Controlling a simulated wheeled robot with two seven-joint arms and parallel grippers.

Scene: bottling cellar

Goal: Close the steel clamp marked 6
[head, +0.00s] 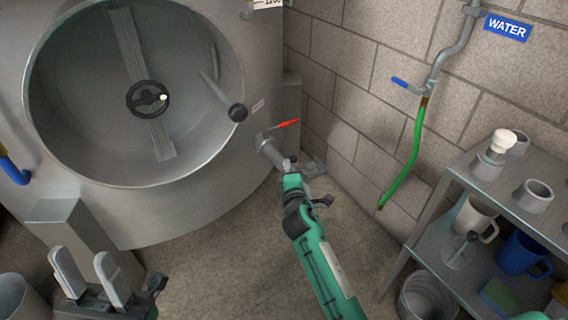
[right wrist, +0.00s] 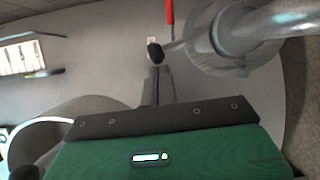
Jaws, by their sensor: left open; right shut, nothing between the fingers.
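In the right wrist view a steel clamp ring (right wrist: 205,45) sits around the end of a pipe. A short lever with a black knob (right wrist: 155,51) sticks out from it to the left. I can read no number on it. My right gripper (right wrist: 157,72) is shut and empty, its fingertips just below the knob; I cannot tell whether they touch. In the head view my right gripper (head: 290,165) is beside the tank's outlet pipe (head: 270,150) and hides much of the clamp. My left gripper (head: 80,256) is open and empty at lower left, far from the clamp.
The steel tank (head: 230,200) has a round door opening. A red valve handle (head: 288,123) is above the outlet pipe. A green hose (head: 413,150) hangs on the wall. A shelf (head: 450,245) with mugs stands right. Floor between my arms is clear.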

